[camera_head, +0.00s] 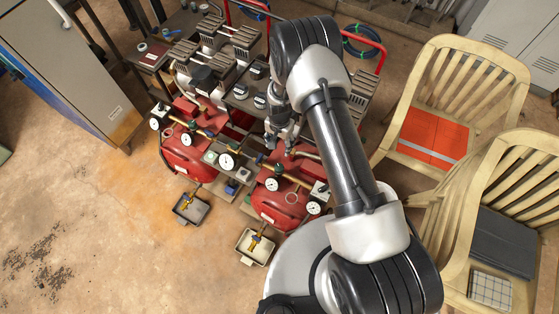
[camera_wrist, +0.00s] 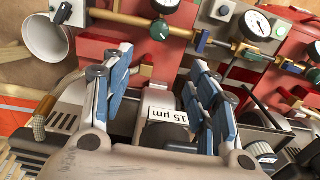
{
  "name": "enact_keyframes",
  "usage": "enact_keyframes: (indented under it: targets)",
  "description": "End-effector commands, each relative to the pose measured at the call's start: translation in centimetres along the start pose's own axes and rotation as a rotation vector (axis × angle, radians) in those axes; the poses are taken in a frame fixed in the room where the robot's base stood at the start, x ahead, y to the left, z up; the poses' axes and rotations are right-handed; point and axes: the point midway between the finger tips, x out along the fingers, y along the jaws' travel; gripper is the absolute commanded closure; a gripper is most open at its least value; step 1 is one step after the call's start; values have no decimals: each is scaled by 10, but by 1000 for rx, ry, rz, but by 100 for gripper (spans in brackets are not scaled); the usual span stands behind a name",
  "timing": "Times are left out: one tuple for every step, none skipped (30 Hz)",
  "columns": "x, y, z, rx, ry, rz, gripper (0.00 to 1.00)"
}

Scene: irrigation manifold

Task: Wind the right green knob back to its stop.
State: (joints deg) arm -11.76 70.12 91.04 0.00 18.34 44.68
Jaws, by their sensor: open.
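The right green knob (camera_wrist: 160,29) shows in the wrist view on a brass pipe, beyond my open fingertips and apart from them. In the head view I take it to be the small green spot (camera_head: 278,168) above the right red tank (camera_head: 280,203). My gripper (camera_head: 284,139) hangs over that tank's back part, its jaws apart and empty; the wrist view shows both blue-grey fingers (camera_wrist: 163,62). Another green knob (camera_wrist: 314,75) is at the right edge of the wrist view; in the head view the left one (camera_head: 186,138) sits over the left tank.
White dial gauges (camera_wrist: 256,23) and valves crowd the pipe around the knob. A grey housing labelled "15 µm" (camera_wrist: 168,116) lies between my fingers in the wrist view. Drip trays (camera_head: 255,247) stand in front on the floor. Wooden chairs (camera_head: 452,75) stand at right; the floor at left is clear.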

Motion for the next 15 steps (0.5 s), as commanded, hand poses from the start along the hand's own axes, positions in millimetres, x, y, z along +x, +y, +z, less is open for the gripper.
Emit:
enact_keyframes:
  targets:
    - [8, 1, 3, 6, -3, 3, 46]
    - [12, 2, 4, 10, -4, 4, 46]
    - [16, 2, 5, 12, -5, 5, 46]
    - [18, 2, 5, 13, -5, 5, 46]
    - [21, 2, 6, 14, -6, 6, 46]
    - [25, 3, 6, 14, -6, 6, 46]
    - [29, 3, 6, 14, -7, 7, 46]
    - [33, 3, 6, 14, -7, 7, 46]
    - [39, 3, 6, 14, -7, 7, 46]
    - [45, 4, 7, 14, -8, 8, 46]
    - [51, 4, 7, 14, -8, 8, 46]
    - [60, 4, 7, 13, -8, 8, 46]
    - [66, 4, 7, 13, -8, 8, 46]
    - [73, 4, 7, 13, -8, 8, 46]
    - [82, 4, 7, 13, -8, 8, 46]
